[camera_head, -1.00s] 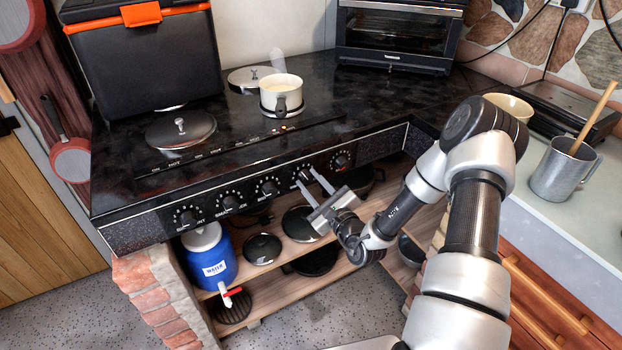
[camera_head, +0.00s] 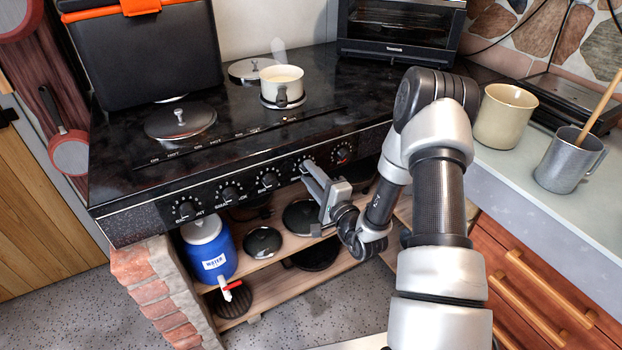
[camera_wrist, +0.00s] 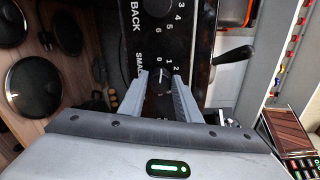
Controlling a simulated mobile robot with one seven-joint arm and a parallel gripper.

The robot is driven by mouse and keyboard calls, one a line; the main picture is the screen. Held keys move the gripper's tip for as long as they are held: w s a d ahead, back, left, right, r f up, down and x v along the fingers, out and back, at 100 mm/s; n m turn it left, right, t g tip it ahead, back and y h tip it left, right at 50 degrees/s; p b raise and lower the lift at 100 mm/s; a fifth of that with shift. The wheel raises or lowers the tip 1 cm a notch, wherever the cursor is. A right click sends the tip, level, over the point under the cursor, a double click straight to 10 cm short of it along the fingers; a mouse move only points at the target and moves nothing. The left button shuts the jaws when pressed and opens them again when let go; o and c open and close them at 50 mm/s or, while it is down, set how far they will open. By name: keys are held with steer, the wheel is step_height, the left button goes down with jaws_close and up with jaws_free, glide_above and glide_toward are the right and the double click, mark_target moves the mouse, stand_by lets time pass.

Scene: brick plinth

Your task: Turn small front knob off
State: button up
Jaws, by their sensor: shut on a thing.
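The small front knob (camera_head: 305,166) is the fourth from the left in the row on the black stove's front panel. In the wrist view the dark knob (camera_wrist: 160,86) sits between my fingers, beside lettering that starts "SMAL". Numbers from 0 upward ring it, and a pale mark shows near the 0. My gripper (camera_head: 309,170) reaches the panel from the lower right. In the wrist view my gripper (camera_wrist: 158,82) has one finger on each side of the knob and is shut on it. The fingers hide part of the knob in the head view.
A white pot (camera_head: 281,86) stands on the black stovetop (camera_head: 330,100) behind the panel. Other knobs (camera_head: 268,181) flank the held one. A shelf (camera_head: 270,278) below holds lids and a blue water jug (camera_head: 209,252). A beige pot (camera_head: 504,117) and metal mug (camera_head: 569,162) stand on the right counter.

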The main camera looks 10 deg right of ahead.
steer(key=shift+f+n+b, duration=0.1)
steer(key=shift+n+b, duration=0.35)
steer(key=shift+n, duration=0.45)
steer(key=shift+d, duration=0.1)
steer(key=o, duration=1)
steer(key=v, duration=1.7)
steer(key=shift+s+p, duration=0.2)
steer(key=shift+p, duration=0.2)
